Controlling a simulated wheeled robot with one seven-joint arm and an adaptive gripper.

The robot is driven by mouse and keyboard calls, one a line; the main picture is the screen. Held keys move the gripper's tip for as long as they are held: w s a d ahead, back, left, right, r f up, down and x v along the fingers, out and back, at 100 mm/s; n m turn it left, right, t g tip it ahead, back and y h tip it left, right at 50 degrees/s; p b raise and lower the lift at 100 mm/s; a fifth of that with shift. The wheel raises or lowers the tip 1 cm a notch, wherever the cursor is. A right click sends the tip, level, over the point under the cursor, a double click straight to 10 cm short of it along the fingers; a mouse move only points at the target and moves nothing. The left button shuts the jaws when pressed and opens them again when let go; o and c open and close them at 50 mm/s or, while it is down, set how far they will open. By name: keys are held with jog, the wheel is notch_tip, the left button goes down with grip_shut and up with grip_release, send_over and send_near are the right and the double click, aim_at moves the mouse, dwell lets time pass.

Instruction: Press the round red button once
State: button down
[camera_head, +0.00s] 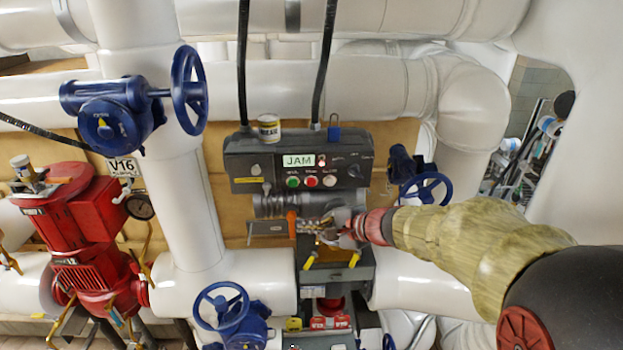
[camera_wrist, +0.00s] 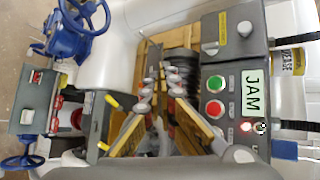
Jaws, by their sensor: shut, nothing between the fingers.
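The round red button (camera_head: 311,181) is on the front of a dark grey control box (camera_head: 240,165), between a green button (camera_head: 292,182) and a whitish button (camera_head: 329,181). My gripper (camera_head: 306,225) is below the box and apart from the button. In the wrist view, the red button (camera_wrist: 213,107) shows to the right of my gripper (camera_wrist: 160,75), beside the green one (camera_wrist: 216,83). My gripper's fingers converge at their tips and hold nothing. The button is unobstructed in both views.
The box display (camera_head: 299,160) reads JAM, with a lit red lamp (camera_head: 321,162) beside it. A tin (camera_head: 268,128) and blue padlock (camera_head: 334,133) are on top. Blue valve wheels (camera_head: 188,90), white pipes and a red pump (camera_head: 75,215) surround it. A lower grey box is below my gripper.

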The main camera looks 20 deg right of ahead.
aim_at(311, 182)
jog(key=shift+m+t+h, duration=0.4)
jog(key=shift+m+t, duration=0.3)
jog(key=w+d+r, duration=0.1)
jog(key=w+r, duration=0.1)
jog(key=r, duration=0.1)
jog(key=shift+w+d, duration=0.25)
jog(key=shift+d, duration=0.1)
jog(key=shift+w+d+p, duration=0.3)
jog(key=shift+w+d, duration=0.1)
jog(key=shift+w, duration=1)
jog(key=shift+w+d+p, duration=0.35)
jog(key=shift+w+d, duration=0.05)
jog(key=shift+w, duration=1)
jog(key=shift+w+d+p, duration=0.3)
jog(key=shift+w+d, duration=0.1)
jog(key=shift+w, duration=1)
jog(key=shift+w+f, duration=0.1)
jog(key=shift+w, duration=0.05)
jog(key=shift+w+d+b, duration=0.1)
jog(key=shift+w+b, duration=0.15)
jog(key=shift+b, duration=0.15)
